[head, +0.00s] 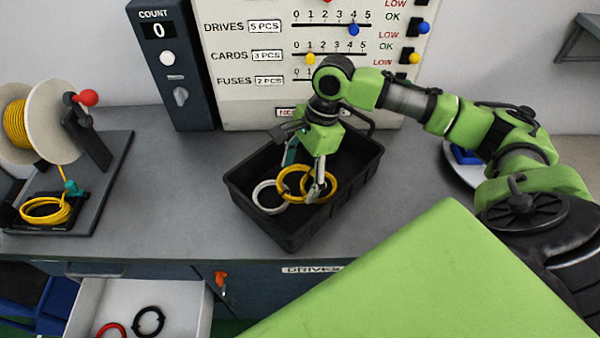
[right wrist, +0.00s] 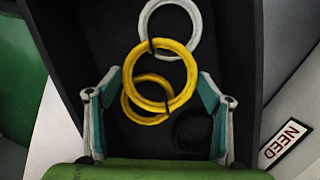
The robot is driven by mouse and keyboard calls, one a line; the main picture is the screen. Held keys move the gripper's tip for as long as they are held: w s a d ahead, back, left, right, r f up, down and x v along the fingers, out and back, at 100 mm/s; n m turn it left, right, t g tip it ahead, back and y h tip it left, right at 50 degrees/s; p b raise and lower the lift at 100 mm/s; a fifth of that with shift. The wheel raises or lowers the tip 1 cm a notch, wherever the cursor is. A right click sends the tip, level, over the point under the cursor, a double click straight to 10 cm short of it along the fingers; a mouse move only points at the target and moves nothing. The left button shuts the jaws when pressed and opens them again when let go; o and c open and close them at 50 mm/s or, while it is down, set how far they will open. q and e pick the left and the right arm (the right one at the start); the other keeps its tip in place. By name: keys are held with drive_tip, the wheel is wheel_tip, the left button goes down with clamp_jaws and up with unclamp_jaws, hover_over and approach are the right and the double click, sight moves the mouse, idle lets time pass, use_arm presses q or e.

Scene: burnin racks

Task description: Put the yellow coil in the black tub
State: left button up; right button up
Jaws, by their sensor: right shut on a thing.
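The black tub (head: 268,229) stands on the grey bench, and its dark inside fills much of the right wrist view. My right gripper (head: 302,178) points down into the tub. Its fingers are shut across a yellow coil (right wrist: 191,78), which also shows in the head view (head: 279,184). A second yellow coil (right wrist: 147,121) shows partly behind it, inside the tub. A white coil (head: 254,197) lies in the tub beside them. Whether the held coil touches the coils below I cannot tell. My left gripper is out of view.
A spool stand (head: 100,185) with yellow cable and another yellow coil (head: 45,221) is at the left. An open drawer (head: 185,301) holds a red coil and a black coil. A count panel (head: 225,95) stands behind the tub. Bench left of the tub is clear.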

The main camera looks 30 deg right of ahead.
drive_tip(key=o, duration=1.1)
drive_tip(key=shift+o, duration=0.2)
drive_tip(key=b+v, duration=0.1)
drive_tip(key=v, duration=1.1)
